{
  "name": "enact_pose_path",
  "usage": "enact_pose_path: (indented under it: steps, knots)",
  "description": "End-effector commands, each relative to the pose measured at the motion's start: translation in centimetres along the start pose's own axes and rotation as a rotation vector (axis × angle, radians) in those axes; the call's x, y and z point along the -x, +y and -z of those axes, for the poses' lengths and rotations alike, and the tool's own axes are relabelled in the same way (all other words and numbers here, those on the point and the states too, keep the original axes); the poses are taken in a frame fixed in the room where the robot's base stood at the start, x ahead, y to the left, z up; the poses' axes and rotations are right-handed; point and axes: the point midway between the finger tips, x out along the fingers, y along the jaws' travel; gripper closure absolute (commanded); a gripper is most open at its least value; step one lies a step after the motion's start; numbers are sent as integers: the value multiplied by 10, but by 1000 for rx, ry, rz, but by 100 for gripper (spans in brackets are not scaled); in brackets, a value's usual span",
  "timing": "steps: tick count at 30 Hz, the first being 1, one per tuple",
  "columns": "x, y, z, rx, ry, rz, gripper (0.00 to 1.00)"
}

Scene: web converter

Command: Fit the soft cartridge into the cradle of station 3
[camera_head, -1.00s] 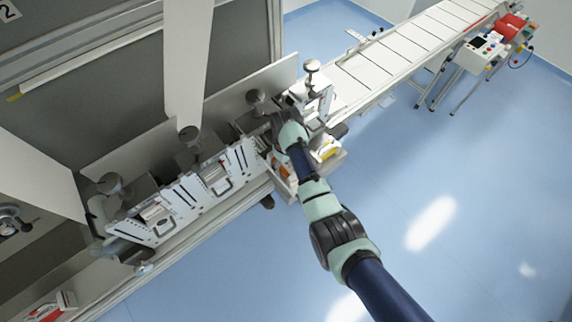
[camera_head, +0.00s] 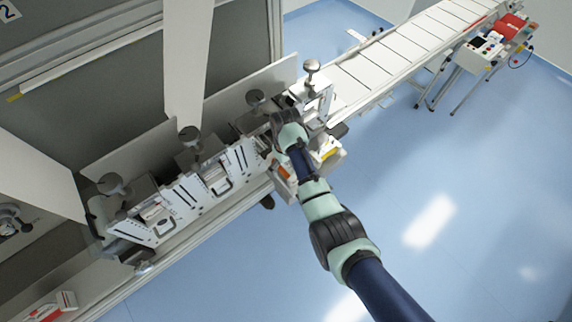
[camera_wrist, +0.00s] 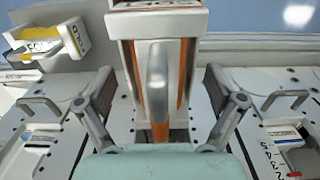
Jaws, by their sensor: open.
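In the wrist view a white cartridge with orange stripes and a grey loop handle (camera_wrist: 157,80) stands in the middle. The label at its top edge is upside down and partly cut off; it seems to read SOFT. My gripper (camera_wrist: 160,98) is open, with one finger on each side of the handle and clear gaps to both. In the head view my gripper (camera_head: 281,128) is at the right end of the station row and largely hides what is under it. An orange and white part (camera_head: 284,170) shows just below it. I cannot tell whether the cartridge sits in a cradle.
A white and yellow cartridge (camera_wrist: 50,42) stands at the left in the wrist view. Stations with white slotted front plates (camera_head: 185,197) and dark round knobs (camera_head: 189,134) line the machine. A conveyor (camera_head: 400,50) runs to the upper right. The blue floor (camera_head: 470,200) is open.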

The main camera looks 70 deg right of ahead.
Motion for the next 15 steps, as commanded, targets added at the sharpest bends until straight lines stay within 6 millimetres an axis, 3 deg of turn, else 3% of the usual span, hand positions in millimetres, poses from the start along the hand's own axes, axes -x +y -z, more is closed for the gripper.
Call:
enact_pose_path:
  steps: [13,15]
  knots:
    - [105,0,1,0,2,-1,7]
    - [113,0,0,0,1,0,7]
